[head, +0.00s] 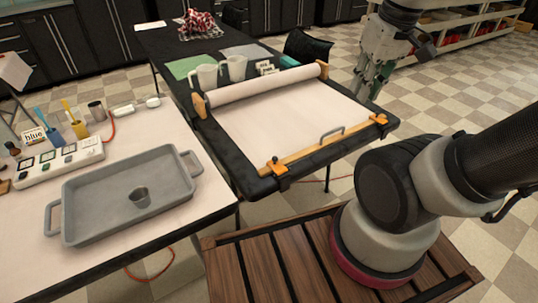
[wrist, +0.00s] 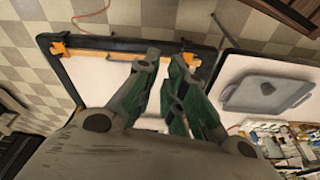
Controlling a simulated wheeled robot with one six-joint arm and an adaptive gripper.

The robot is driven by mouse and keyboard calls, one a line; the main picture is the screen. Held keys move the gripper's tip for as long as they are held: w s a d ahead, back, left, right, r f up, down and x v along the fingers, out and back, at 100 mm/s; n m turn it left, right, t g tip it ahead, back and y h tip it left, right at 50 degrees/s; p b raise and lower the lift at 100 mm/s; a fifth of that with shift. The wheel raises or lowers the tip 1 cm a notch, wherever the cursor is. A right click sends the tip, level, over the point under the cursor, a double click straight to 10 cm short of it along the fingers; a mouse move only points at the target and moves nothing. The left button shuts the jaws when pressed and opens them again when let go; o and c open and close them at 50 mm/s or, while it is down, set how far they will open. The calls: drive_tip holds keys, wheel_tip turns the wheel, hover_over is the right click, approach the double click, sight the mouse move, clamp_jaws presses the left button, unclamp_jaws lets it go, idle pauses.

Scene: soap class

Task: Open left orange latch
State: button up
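The left orange latch (head: 277,167) sits at the left end of a wooden bar (head: 325,146) on the near edge of the black table. The right orange latch (head: 380,119) is at the bar's other end. My gripper (head: 366,88) points down beyond the table's right edge, away from the left latch. In the wrist view the scene appears turned around: the right latch (wrist: 58,48) is at left, and the left latch (wrist: 190,58) shows partly behind a finger. My gripper (wrist: 165,58) is open, with nothing seen between its green fingers.
A white paper roll (head: 262,84) lies across the table, its sheet spread toward the bar. A grey handle (head: 331,133) stands by the bar. Checkered floor is open at right.

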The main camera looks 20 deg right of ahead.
drive_tip(key=w+a+f+g, duration=0.1)
drive_tip(key=w+f, duration=0.1)
drive_tip(key=w+a+f+g, duration=0.1)
drive_tip(key=w+a+f, duration=0.1)
drive_tip(key=w+f, duration=0.1)
drive_tip(key=w+a+f+n+g, duration=0.1)
drive_tip(key=w+a+f, duration=0.1)
drive_tip(key=w, duration=0.1)
drive_tip(key=shift+f+g, duration=0.4)
clamp_jaws()
drive_tip(key=n+g+y, duration=0.1)
drive_tip(key=n+g, duration=0.1)
hover_over(277, 164)
drive_tip(key=d, duration=0.2)
wheel_tip(277, 164, down, 11)
drive_tip(key=w+a+f+n+t, duration=0.1)
drive_tip(key=w+a+n, duration=0.1)
drive_tip(key=w, duration=0.3)
drive_tip(key=shift+w+a+f+y, duration=0.25)
drive_tip(key=shift+w+a+y, duration=0.05)
drive_tip(key=shift+a+y, duration=0.1)
drive_tip(key=x, duration=1)
drive_tip(key=shift+w+r, duration=0.1)
drive_tip(key=shift+r, duration=0.05)
